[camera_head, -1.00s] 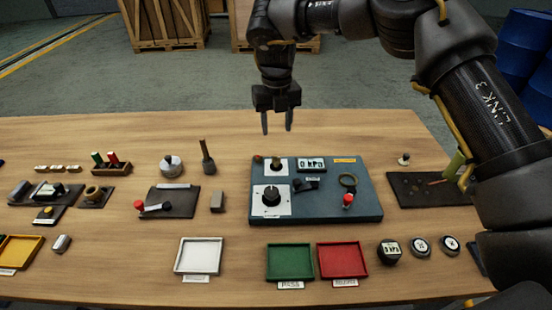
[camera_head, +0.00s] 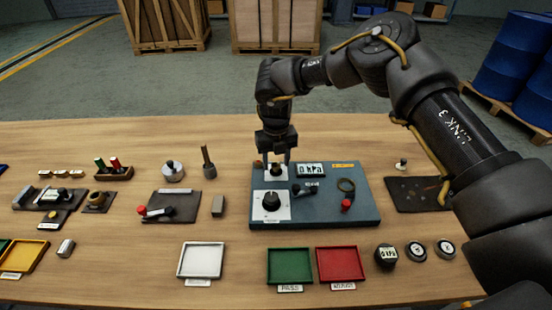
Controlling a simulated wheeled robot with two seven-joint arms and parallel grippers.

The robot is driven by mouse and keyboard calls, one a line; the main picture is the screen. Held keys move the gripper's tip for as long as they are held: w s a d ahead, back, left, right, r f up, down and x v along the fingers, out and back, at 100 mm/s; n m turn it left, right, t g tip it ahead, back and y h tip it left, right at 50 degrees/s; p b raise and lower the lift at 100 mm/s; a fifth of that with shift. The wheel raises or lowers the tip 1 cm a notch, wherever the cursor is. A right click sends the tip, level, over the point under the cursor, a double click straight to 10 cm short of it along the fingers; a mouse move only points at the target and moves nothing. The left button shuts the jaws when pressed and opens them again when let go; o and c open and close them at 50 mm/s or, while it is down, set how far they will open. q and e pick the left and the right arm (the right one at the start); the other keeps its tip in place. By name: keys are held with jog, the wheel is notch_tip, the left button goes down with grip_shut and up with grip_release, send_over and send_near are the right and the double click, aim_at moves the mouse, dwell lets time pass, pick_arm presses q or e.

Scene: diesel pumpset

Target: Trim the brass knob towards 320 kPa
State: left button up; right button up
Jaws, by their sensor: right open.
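The blue-grey control panel (camera_head: 315,215) lies on the wooden table. Its display (camera_head: 311,170) reads 0 kPa. A small knob (camera_head: 275,168), which looks like the brass one, sits on a small white plate at the panel's upper left, partly hidden by my fingers. My right gripper (camera_head: 276,162) points down over it, open, with a fingertip on each side. I cannot tell whether the fingers touch the knob. My left gripper is not in view.
Green (camera_head: 290,266) and red (camera_head: 341,264) trays lie in front.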

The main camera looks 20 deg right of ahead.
jog(key=c, duration=1)
jog(key=shift+m, duration=0.3)
jog(key=m, duration=0.3)
jog(key=shift+r+m+p, duration=0.1)
jog(key=shift+m+p, duration=0.25)
jog(key=shift+m, duration=1.75)
jog(key=o, duration=1)
